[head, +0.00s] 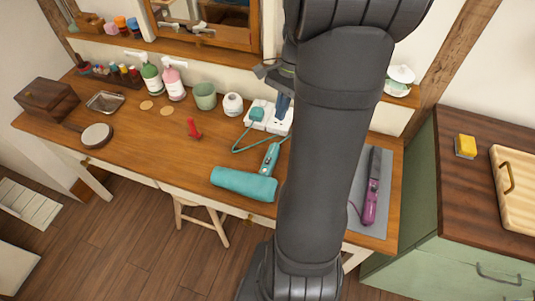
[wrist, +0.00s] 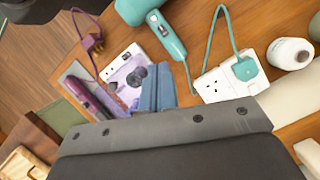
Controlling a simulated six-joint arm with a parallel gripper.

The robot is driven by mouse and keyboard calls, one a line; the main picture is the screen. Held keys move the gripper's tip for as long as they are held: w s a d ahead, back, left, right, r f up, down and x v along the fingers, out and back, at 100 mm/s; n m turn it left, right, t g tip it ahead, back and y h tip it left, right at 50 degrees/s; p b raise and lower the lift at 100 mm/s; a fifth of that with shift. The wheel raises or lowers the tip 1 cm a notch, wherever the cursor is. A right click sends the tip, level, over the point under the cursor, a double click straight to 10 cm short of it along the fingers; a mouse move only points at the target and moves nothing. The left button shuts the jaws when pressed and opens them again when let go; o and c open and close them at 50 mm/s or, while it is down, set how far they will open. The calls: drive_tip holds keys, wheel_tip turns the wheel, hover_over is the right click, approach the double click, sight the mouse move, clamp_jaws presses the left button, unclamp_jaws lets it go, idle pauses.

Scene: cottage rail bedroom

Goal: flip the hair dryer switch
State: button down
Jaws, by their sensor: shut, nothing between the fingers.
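The teal hair dryer lies on the wooden table, its thick barrel (head: 245,183) toward the front edge and its handle (head: 270,158) pointing back. In the wrist view the handle (wrist: 172,40) shows small dark marks near the barrel, perhaps the switch. The dryer's cord runs to a teal plug (head: 257,114) in a white socket strip (head: 275,126). My gripper's blue fingers (wrist: 157,90) are shut and empty, apart from the handle in the wrist view. In the head view my arm hides part of the gripper; a blue fingertip (head: 283,104) shows above the strip.
A purple hair straightener (head: 371,190) lies on a grey mat (head: 354,216) right of my arm. A white tub (head: 233,104), green cup (head: 205,96) and pump bottles (head: 173,82) stand behind. A red item (head: 193,128) stands on the table, with clear wood around it.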

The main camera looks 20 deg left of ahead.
sight(267, 163)
drive_tip(key=s+a+n, duration=0.1)
drive_tip(key=n, duration=0.6)
drive_tip(key=s+a+n+h, duration=0.1)
drive_tip(key=n, duration=0.7)
drive_tip(key=n+t, duration=0.1)
drive_tip(key=n, duration=0.6)
drive_tip(key=shift+s+a+f+n+h, duration=0.25)
drive_tip(key=shift+s+a+n+h, duration=0.15)
drive_tip(key=shift+f, duration=0.1)
drive_tip(key=x, duration=1.3)
drive_tip(key=shift+f, duration=0.4)
